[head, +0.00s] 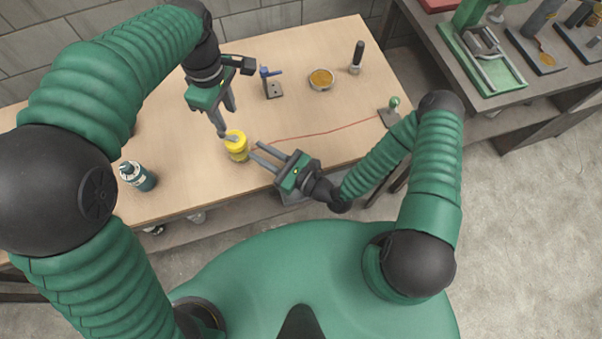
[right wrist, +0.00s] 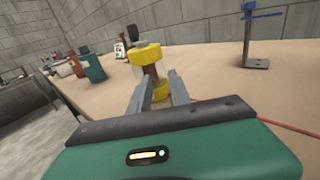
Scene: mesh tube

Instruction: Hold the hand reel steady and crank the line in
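The hand reel (head: 238,152) stands near the table's front edge, with yellow flanges and a grey piece on top. In the right wrist view the reel (right wrist: 150,72) has a reddish-brown core. A thin red line (head: 320,132) runs right from it to a small stand with a green knob (head: 394,102). My left gripper (head: 227,122) is open, its fingers pointing down at the reel's top; contact cannot be told. My right gripper (head: 259,155) is open just right of the reel. In the right wrist view its fingers (right wrist: 160,90) point at the reel, with the lower flange showing between them.
A blue-handled stand (head: 270,84), a dish with orange contents (head: 320,79) and a black-handled tool (head: 357,58) stand towards the back. A second bench (head: 450,50) is at the right. The table (head: 310,110) is mostly clear around the line.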

